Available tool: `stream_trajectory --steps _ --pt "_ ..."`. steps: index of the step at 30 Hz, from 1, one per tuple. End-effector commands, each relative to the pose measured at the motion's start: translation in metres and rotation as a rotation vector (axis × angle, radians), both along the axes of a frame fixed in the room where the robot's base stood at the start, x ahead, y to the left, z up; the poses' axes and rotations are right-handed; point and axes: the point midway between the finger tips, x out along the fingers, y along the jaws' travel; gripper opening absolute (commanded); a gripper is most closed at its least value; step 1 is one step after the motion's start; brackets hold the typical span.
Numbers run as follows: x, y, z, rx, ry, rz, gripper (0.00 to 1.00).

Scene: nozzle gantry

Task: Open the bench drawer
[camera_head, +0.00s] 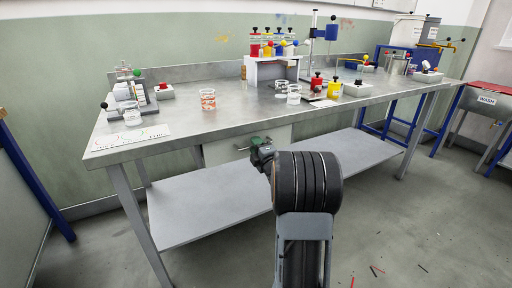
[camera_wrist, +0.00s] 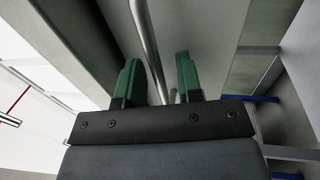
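The bench drawer (camera_head: 222,150) is a pale grey box front under the steel bench top, and it looks shut. Its handle (camera_head: 242,149) is a thin metal bar, partly hidden by my gripper. My gripper (camera_head: 260,143) is at the drawer front, at the handle's right part. In the wrist view, my gripper's two green fingers (camera_wrist: 159,78) stand apart. The metal handle bar (camera_wrist: 146,40) runs into the gap between them, nearer the left finger. I cannot tell whether it touches that finger. The drawer front (camera_wrist: 195,25) lies beyond the fingers.
The steel bench (camera_head: 220,115) carries beakers, bottles and a white rack (camera_head: 273,69). A lower shelf (camera_head: 215,200) lies beneath the drawer. A bench leg (camera_head: 137,225) stands at the left. The floor (camera_head: 420,215) to the right is mostly clear, with a few small sticks.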

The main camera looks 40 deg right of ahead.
Motion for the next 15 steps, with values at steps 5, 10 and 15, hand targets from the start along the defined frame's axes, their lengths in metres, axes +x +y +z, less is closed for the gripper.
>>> stream_trajectory --steps 5,10,15 --pt "-0.0002 0.0000 0.0000 0.000 0.000 0.000 0.28" --pt "-0.0003 -0.0001 -0.0001 0.000 0.000 0.000 0.11" --pt "-0.0003 -0.0001 0.0000 0.000 0.000 0.000 0.00"
